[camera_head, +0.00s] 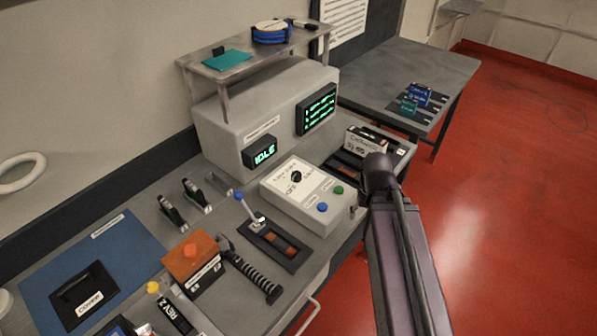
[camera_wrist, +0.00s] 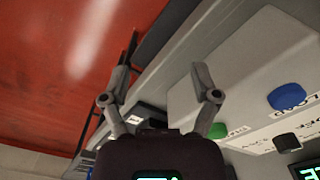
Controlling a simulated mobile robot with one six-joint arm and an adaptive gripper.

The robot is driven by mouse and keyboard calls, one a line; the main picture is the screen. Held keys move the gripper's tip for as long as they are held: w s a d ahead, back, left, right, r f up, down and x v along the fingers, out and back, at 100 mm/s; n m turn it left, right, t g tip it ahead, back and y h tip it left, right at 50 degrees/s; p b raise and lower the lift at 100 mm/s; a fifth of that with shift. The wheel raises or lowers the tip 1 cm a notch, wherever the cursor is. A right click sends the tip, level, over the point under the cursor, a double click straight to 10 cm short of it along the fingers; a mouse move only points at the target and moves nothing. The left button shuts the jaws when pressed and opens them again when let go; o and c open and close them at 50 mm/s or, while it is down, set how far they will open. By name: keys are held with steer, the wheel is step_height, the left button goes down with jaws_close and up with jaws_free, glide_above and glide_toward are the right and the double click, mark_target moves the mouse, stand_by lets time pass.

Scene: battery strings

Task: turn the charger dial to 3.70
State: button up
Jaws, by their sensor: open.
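The charger panel (camera_head: 322,215) is a pale sloped box in the middle of the bench in the head view. Its black dial (camera_head: 296,176) sits on the upper part, with small printed marks around it. A blue button (camera_head: 322,207) and a green button (camera_head: 338,190) are below it. In the wrist view a black knob (camera_wrist: 287,142), probably the dial, is at the lower right, beyond the blue button (camera_wrist: 287,97) and green button (camera_wrist: 217,131). My gripper (camera_wrist: 161,97) is open and empty, beside the panel and apart from the dial. The dial's pointer setting is not readable.
A grey cabinet (camera_head: 220,125) stands behind, with an IDLE screen (camera_head: 260,151) and a text screen (camera_head: 316,108). A lever switch (camera_head: 250,212), orange-topped box (camera_head: 190,255) and black-handled tool (camera_head: 250,270) lie left and in front. A labelled box (camera_head: 366,142) stands right of the panel.

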mark_target(297, 174)
steer(key=w+a+r+n+p, duration=0.2)
steer(key=r+n+p, duration=0.1)
steer(key=w+a+r+n+y+p, duration=0.1)
steer(key=w+a+r+n+p, duration=0.1)
steer(key=w+a+r+n, duration=0.1)
steer(key=w+a+r+n+y+p, duration=0.1)
steer(key=w+a+r+n+p, duration=0.1)
steer(key=w+r+n+p, duration=0.1)
steer(key=shift+w+a+r+n+p, duration=0.15)
steer(key=shift+a+n+p, duration=0.15)
steer(key=shift+n, duration=0.4)
steer(key=w+a+r+n+y+p, duration=0.2)
steer(key=w+a+r+n+p, duration=0.3)
steer(key=n, duration=0.4)
steer(key=shift+w+a+r+g+y, duration=0.25)
steer(key=shift+a+r+g+y, duration=0.05)
steer(key=shift+a+r, duration=0.45)
steer(key=b+x, duration=1.2)
steer(key=x, duration=0.1)
steer(key=shift+f, duration=0.4)
jaws_close()
